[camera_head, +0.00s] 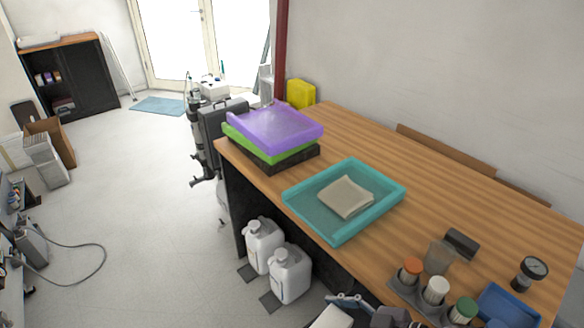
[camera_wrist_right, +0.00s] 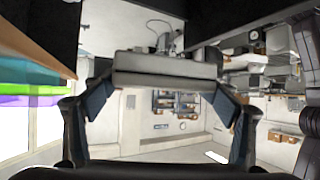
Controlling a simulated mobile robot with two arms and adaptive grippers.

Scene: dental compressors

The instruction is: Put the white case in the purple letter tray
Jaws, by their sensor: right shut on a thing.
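The purple letter tray (camera_head: 275,127) lies on top of a green tray (camera_head: 262,149) and a black tray (camera_head: 284,160) at the far left end of the wooden table. It also shows in the right wrist view (camera_wrist_right: 28,101) at the left edge. The white case (camera_head: 332,318) shows partly at the bottom edge of the head view. In the right wrist view the case (camera_wrist_right: 165,68) sits between the fingertips. My right gripper (camera_wrist_right: 166,84) is shut on it, in front of the table's near edge and well short of the purple tray. My left gripper is not in view.
A teal tray (camera_head: 303,202) holding a beige stack (camera_head: 346,197) stands before the letter trays. Bottles in a holder (camera_head: 435,291), a gauge (camera_head: 531,271) and a blue bin (camera_head: 508,303) stand at the table's near right. White jugs (camera_head: 290,275) stand on the floor. A yellow object (camera_head: 301,94) stands behind.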

